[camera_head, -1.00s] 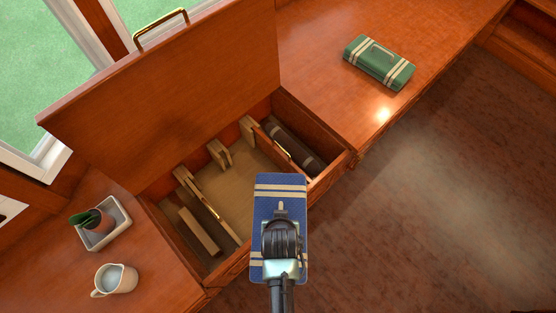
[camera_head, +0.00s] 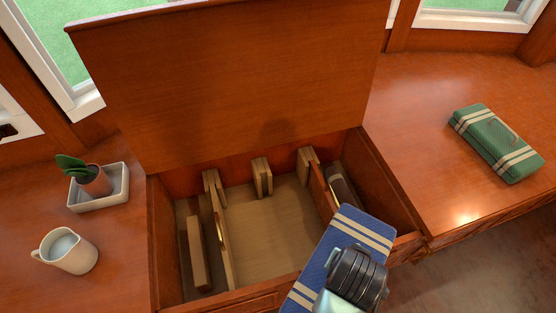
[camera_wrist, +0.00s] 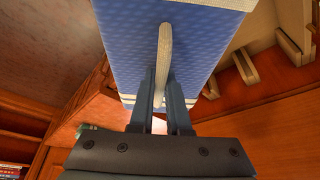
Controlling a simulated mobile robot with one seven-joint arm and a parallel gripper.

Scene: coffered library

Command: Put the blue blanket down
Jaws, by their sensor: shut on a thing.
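The blue blanket (camera_head: 353,232) is a folded block with cream stripes. My gripper (camera_wrist: 160,90) is shut on a pale strap or handle on the blanket in the wrist view, with the blanket's blue face filling the upper middle. In the head view my wrist covers the blanket's lower right part. The blanket is tilted and held over the front right edge of an open wooden chest compartment (camera_head: 275,222). I cannot tell how high above the edge it is.
The raised lid (camera_head: 230,80) stands behind the compartment. Wooden dividers split the inside, with a dark rolled item (camera_head: 341,188) in the right section. A green striped case (camera_head: 497,143) lies on the right bench top. A potted plant (camera_head: 94,180) and a white pitcher (camera_head: 66,251) stand left.

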